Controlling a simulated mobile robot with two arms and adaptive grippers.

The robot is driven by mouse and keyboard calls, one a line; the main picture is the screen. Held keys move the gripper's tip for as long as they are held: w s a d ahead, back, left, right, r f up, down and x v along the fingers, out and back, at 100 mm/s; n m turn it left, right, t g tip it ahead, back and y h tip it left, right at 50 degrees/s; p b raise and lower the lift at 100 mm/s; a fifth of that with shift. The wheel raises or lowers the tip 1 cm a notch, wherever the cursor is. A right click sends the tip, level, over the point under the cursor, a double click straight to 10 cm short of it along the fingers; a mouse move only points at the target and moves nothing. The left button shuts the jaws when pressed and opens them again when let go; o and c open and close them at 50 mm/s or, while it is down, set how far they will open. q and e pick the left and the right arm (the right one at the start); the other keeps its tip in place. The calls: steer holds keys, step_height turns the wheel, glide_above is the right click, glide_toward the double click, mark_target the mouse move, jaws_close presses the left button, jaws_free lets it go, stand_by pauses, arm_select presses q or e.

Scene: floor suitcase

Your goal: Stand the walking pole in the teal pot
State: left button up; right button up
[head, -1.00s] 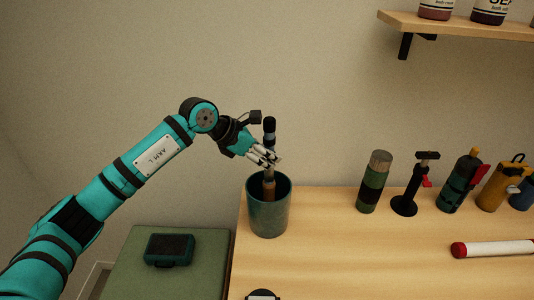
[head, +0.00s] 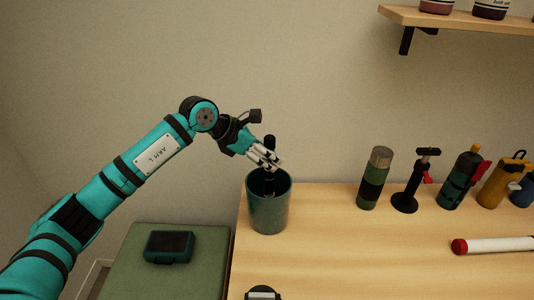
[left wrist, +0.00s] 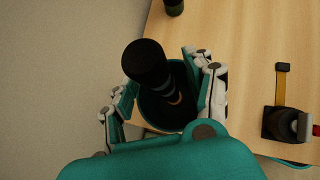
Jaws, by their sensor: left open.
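The teal pot (head: 269,208) stands on the left part of the wooden table. The walking pole (head: 270,146) is upright inside the pot, with its dark top above the rim. In the left wrist view the black pole top (left wrist: 146,62) is close to the camera, and the pot's dark inside (left wrist: 170,106) shows below it. My left gripper (head: 266,161) is just above the pot rim at the pole. Its fingers are spread on both sides of the pole (left wrist: 160,92), open. The pole's lower end is hidden in the pot. My right gripper is not in view.
To the right on the table (head: 330,245) stand a green flask (head: 374,178), a black stand (head: 406,190) and several bottles. A white tube with a red cap (head: 490,246) lies in front. A dark teal case (head: 168,247) sits on a green surface at left. A shelf (head: 450,25) hangs above.

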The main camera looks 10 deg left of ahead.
arm_select(q)
steer(key=v, duration=1.2)
steer(key=shift+a+f, duration=0.1)
stand_by(0.5)
